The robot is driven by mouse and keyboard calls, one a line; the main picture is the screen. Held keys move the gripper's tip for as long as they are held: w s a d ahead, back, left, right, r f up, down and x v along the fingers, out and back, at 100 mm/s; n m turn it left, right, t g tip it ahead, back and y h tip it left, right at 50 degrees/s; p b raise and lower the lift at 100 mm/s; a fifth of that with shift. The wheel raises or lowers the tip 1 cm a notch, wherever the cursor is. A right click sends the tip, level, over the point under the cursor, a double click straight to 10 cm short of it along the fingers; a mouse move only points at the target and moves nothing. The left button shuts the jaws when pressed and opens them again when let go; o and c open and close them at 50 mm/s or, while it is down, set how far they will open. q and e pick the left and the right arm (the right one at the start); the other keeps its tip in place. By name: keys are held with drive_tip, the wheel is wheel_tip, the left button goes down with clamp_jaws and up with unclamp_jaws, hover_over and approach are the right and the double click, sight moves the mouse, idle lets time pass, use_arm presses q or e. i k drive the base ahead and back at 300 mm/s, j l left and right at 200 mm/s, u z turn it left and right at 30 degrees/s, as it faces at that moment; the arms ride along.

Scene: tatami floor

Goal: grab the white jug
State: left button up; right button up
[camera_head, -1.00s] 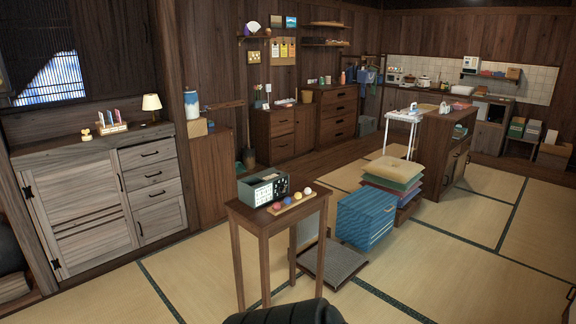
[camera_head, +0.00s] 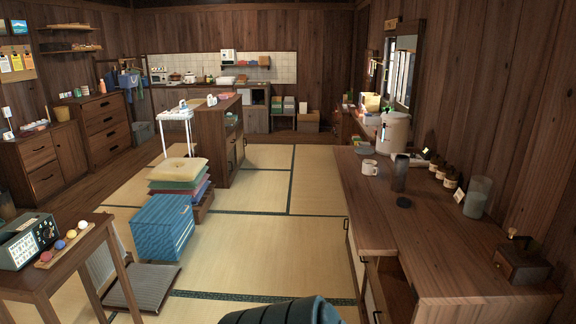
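No thing in view is clearly the white jug. A large white cylindrical vessel (camera_head: 394,134) stands on the long wooden counter at the right. A small white mug (camera_head: 370,167) with a handle stands on the same counter, nearer to me. A small white item (camera_head: 211,100) on the wooden island is too small to tell. Neither of my grippers is in view.
The right counter (camera_head: 425,236) also bears a dark cylinder, a glass jar (camera_head: 478,197), several bottles and a grinder. A stool, blue box (camera_head: 162,227) and cushion stack (camera_head: 180,172) stand left. Tatami floor (camera_head: 262,240) between is mostly clear.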

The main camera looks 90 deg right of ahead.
sight(370, 167)
drive_tip(key=z, duration=3.35)
drive_tip(key=u, duration=1.1)
drive_tip(key=i, duration=3.2)
